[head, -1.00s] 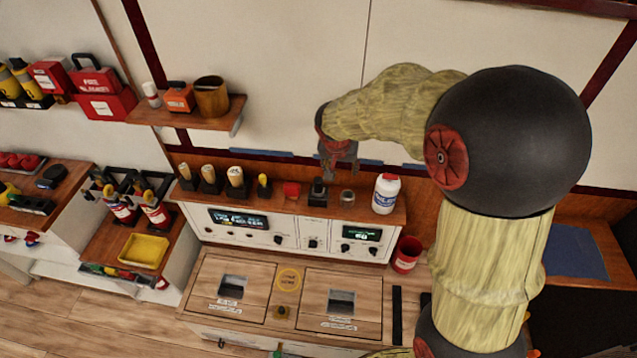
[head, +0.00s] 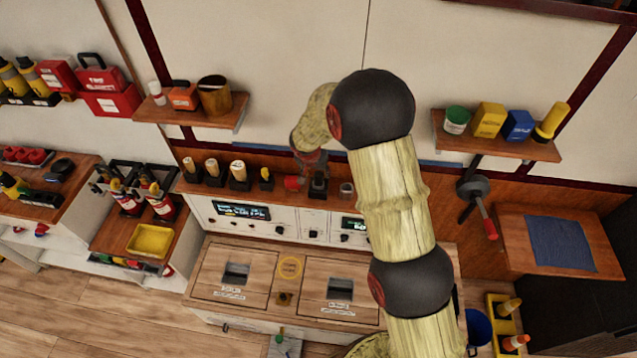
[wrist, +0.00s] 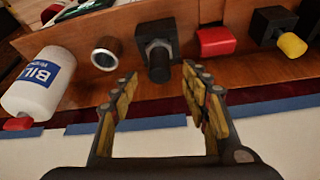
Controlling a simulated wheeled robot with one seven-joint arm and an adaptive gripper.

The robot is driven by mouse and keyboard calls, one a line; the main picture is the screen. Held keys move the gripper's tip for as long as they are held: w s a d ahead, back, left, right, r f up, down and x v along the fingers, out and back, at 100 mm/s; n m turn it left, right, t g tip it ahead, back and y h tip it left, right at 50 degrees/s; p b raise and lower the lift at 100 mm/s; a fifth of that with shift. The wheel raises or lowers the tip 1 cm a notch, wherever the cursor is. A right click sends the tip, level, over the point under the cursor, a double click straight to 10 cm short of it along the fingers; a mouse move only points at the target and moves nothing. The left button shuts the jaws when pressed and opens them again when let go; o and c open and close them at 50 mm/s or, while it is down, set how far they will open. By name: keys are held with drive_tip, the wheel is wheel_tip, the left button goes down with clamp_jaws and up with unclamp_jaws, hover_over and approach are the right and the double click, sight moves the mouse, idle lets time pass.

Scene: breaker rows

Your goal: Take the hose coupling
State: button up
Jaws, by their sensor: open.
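A dark, round fitting with a hex-shaped collar (wrist: 158,58), which looks like the hose coupling, sits in a black block on the wooden ledge; the block also shows in the head view (head: 318,187). A short grey ring-like cylinder (wrist: 105,54) stands beside it, also seen in the head view (head: 346,190). My gripper (wrist: 160,80) is open and empty. Its fingers point at the fitting, one to each side of it in the wrist view, with the fitting just beyond the tips. In the head view my gripper (head: 313,168) is close above the block.
A red piece (wrist: 215,41) and a yellow-tipped piece in a black block (wrist: 290,44) stand on the ledge on one side. A white bottle (wrist: 38,85) stands on the other side, hidden by my arm in the head view. The wall is close behind.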

sight(318, 175)
drive_tip(key=shift+x, duration=2.2)
drive_tip(key=c, duration=0.3)
drive_tip(key=c, duration=0.8)
clamp_jaws()
